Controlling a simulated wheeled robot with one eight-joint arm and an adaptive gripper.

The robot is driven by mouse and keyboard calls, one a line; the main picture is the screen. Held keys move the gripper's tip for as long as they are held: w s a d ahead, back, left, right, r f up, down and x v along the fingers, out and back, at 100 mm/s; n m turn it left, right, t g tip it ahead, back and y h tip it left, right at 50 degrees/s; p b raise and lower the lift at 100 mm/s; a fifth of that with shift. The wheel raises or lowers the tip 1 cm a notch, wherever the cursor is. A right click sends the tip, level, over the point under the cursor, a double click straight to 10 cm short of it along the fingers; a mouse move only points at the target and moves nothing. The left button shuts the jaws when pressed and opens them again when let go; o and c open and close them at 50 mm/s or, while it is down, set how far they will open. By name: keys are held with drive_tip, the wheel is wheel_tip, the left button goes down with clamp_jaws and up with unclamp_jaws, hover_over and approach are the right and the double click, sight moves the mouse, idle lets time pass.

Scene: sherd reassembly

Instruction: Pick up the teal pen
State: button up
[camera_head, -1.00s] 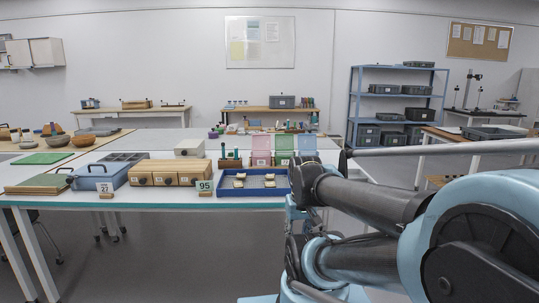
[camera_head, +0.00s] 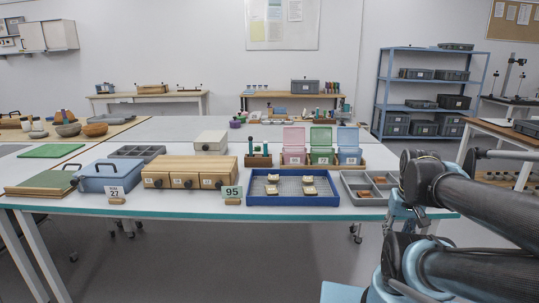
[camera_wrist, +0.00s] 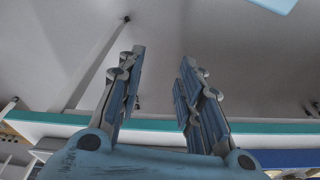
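I cannot make out a teal pen for certain. A small wooden holder (camera_head: 258,161) at the middle of the table has upright teal or green tools in it, too small to identify. My gripper (camera_wrist: 162,58) shows in the wrist view, with its two fingers apart and nothing between them. Bare grey floor lies beyond the fingers, and the table's teal edge (camera_wrist: 160,125) runs across the picture below the fingertips. In the head view my arm is at the lower right, and the gripper itself cannot be made out.
The white table (camera_head: 170,207) holds a blue tray (camera_head: 320,201) with pale sherds, a grey compartment tray (camera_head: 349,191), wooden drawers (camera_head: 186,165), a blue-grey case (camera_head: 105,179), and pink, green and blue bins (camera_head: 321,157). A shelf rack (camera_head: 382,85) stands behind at right.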

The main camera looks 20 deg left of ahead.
drive_tip(key=shift+o, duration=0.6)
drive_tip(key=shift+s+r, duration=0.2)
drive_tip(key=w+a+r+n+t, duration=0.1)
drive_tip(key=w+a, duration=0.1)
drive_tip(key=w, duration=0.2)
drive_tip(key=w+a+r+n+t+y, duration=0.1)
drive_tip(key=w+a+r, duration=0.1)
drive_tip(key=w, duration=0.2)
drive_tip(key=w+a+r+t, duration=0.1)
drive_tip(key=w+a+r, duration=0.1)
drive_tip(key=w+a, duration=0.1)
drive_tip(key=shift+w+a+r+n+y, duration=0.15)
drive_tip(key=shift+w+n+y, duration=0.2)
drive_tip(key=shift+w, duration=0.3)
drive_tip(key=w+a+r+n+t+y, duration=0.2)
drive_tip(key=w+a+r, duration=0.2)
drive_tip(key=w+a, duration=0.55)
drive_tip(key=n+t+y, duration=0.3)
drive_tip(key=n+y, duration=0.1)
drive_tip(key=y, duration=0.2)
approach(266, 148)
drive_tip(key=shift+h, duration=0.25)
drive_tip(key=x, duration=0.5)
drive_tip(key=shift+w+a+r, duration=0.3)
drive_tip(key=shift+r, duration=0.05)
drive_tip(key=shift+f+x, duration=0.1)
drive_tip(key=shift+x, duration=1.25)
drive_tip(key=shift+f+x, duration=0.15)
drive_tip(key=shift+x, duration=1.2)
